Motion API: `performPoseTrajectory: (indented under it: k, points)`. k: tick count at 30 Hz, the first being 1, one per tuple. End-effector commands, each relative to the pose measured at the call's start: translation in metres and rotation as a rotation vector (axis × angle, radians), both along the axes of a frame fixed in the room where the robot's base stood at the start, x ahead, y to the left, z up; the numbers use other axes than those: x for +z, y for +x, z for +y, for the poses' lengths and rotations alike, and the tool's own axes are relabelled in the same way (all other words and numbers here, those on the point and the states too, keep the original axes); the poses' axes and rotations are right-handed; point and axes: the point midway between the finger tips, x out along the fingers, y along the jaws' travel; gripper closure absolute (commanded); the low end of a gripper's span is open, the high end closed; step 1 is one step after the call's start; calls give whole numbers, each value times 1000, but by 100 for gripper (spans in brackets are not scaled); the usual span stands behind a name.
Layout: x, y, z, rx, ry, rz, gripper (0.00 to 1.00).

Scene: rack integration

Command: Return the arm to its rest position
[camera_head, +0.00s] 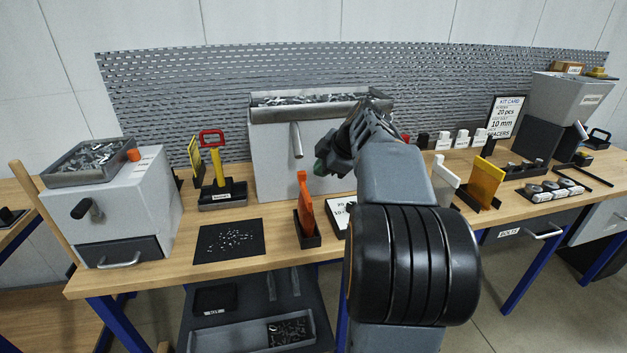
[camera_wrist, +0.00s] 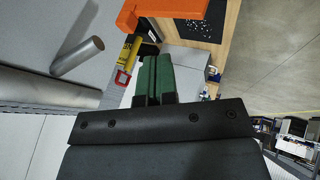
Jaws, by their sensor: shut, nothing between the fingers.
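My arm rises in the middle of the head view, bent over the workbench (camera_head: 262,258). My gripper (camera_head: 321,167) points left, in front of the large grey bin (camera_head: 270,165) with the metal spout (camera_head: 296,140). In the wrist view my gripper (camera_wrist: 156,78) shows its green fingers close together and empty. The same spout (camera_wrist: 77,57) is to their left there, and the orange upright piece (camera_wrist: 165,10) is beyond them at the top. In the head view the orange piece (camera_head: 305,202) stands in its dark holder below my gripper.
A black mat (camera_head: 228,241) with small parts lies at the left front. A grey box (camera_head: 125,205) stands at the left end. A yellow tool with a red handle (camera_head: 213,165) stands behind the mat. A white plate (camera_head: 444,181) and a yellow plate (camera_head: 484,182) stand right of my arm.

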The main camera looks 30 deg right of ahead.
Motion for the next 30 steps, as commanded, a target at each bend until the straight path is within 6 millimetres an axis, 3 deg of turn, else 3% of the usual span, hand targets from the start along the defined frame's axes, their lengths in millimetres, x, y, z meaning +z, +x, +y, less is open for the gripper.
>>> performPoseTrajectory:
  k: [6,14,19,23,25,30]
  points:
    - [17,-12,-4,-1,-1,0,100]
    - [21,-15,-5,-14,11,4,100]
    - [19,-15,-10,-198,111,42,100]
    - [-15,-26,-15,-505,258,162,100]
    - [-34,-37,-7,-687,328,230,100]
    - [-77,-66,45,-1049,425,360,100]
